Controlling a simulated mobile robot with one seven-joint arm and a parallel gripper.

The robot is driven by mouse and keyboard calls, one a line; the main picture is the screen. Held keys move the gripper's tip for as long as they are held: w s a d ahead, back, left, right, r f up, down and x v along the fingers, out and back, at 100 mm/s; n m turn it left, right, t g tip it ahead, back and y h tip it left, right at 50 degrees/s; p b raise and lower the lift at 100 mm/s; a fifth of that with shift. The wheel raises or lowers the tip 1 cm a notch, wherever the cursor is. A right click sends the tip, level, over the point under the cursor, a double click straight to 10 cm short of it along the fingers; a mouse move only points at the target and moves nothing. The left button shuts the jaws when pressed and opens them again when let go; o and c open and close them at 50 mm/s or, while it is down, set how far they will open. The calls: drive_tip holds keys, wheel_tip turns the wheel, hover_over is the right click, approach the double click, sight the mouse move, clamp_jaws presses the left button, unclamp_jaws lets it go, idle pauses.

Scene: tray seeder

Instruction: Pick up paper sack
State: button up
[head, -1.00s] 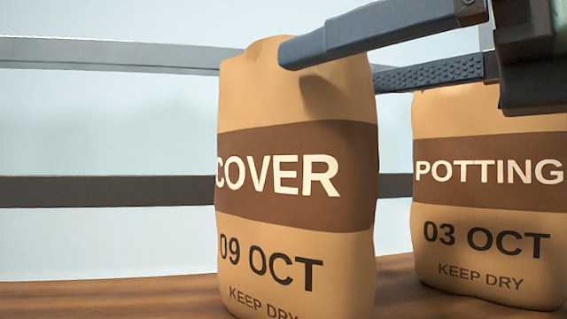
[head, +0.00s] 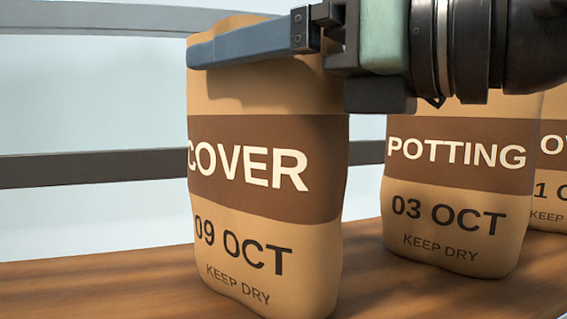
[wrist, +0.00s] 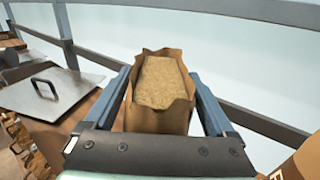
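A tan paper sack with a brown band reading COVER and "09 OCT" (head: 262,245) stands upright on a wooden surface in the head view. In the wrist view its open top (wrist: 158,82) shows crumpled edges and a grainy light-brown fill. My gripper (wrist: 159,74) straddles the top of this sack, one blue-grey finger along each side. The fingers are apart and close to the paper; I cannot tell whether they touch it. In the head view the near finger (head: 250,43) lies across the sack's upper front, and the far finger is hidden.
A POTTING sack marked "03 OCT" (head: 450,215) stands to the right, with another sack (head: 553,185) partly cut off beyond it. Grey rails (head: 90,170) run behind. The wrist view shows a flat metal plate with a black handle (wrist: 60,98) at left.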

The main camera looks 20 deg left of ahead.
drive_tip(key=shift+a, duration=0.1)
clamp_jaws()
drive_tip(key=shift+r, duration=0.1)
drive_tip(key=shift+w+r, duration=0.1)
